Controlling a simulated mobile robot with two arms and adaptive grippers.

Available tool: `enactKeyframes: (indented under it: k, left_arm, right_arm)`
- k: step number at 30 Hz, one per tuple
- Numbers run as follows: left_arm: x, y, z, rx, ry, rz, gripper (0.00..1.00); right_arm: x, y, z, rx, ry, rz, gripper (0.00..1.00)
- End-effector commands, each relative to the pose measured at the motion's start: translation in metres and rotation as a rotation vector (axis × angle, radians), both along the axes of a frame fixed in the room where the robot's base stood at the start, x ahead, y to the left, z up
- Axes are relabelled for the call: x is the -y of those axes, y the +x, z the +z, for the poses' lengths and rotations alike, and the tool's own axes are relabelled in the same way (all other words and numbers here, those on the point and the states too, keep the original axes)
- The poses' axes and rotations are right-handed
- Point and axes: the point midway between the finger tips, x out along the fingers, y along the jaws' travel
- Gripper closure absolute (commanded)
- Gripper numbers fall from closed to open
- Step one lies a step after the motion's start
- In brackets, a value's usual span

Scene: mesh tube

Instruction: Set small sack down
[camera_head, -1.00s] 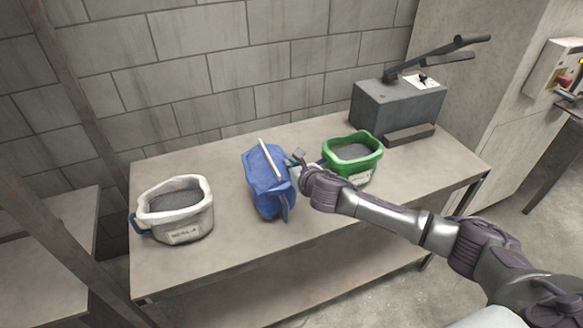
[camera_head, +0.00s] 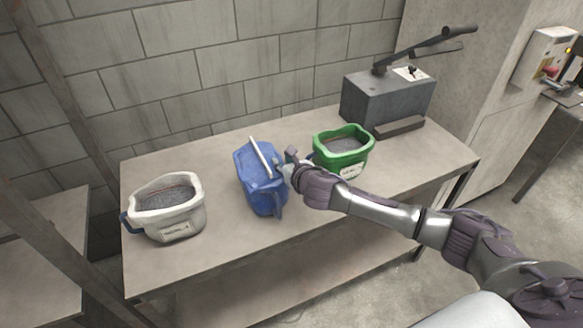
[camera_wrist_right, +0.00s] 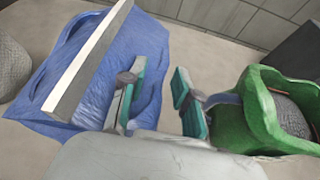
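A blue sack (camera_head: 258,184) with a pale bar along its top stands on the table (camera_head: 225,247), between the white and green containers. It also shows in the right wrist view (camera_wrist_right: 85,75), at the left. My right gripper (camera_head: 290,162) is at the blue sack's right side. In the right wrist view its teal-padded fingers (camera_wrist_right: 170,100) are apart, with bare table showing between them. One finger overlaps the sack's side near a blue loop; I cannot tell whether it touches. My left gripper is not in view.
An open white container (camera_head: 168,222) with grey fill stands at the left. An open green container (camera_head: 343,160), also filled grey, stands close right of my right gripper. A grey lever machine (camera_head: 388,102) is at the back right. The table's front is clear.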

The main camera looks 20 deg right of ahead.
Motion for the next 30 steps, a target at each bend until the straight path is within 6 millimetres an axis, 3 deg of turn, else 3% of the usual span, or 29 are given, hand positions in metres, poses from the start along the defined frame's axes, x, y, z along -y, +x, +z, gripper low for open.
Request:
enactKeyframes:
  k: [15, 21, 30]
  left_arm:
    - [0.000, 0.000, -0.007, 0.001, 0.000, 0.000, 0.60]
    - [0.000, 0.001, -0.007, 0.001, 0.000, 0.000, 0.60]
    - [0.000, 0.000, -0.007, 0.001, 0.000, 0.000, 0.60]
  right_arm:
    - [0.007, -0.091, 0.036, -0.001, -0.001, 0.000, 0.69]
    - [0.008, -0.103, 0.042, 0.000, -0.001, -0.001, 0.69]
    - [0.007, -0.104, 0.043, 0.000, 0.000, 0.000, 0.69]
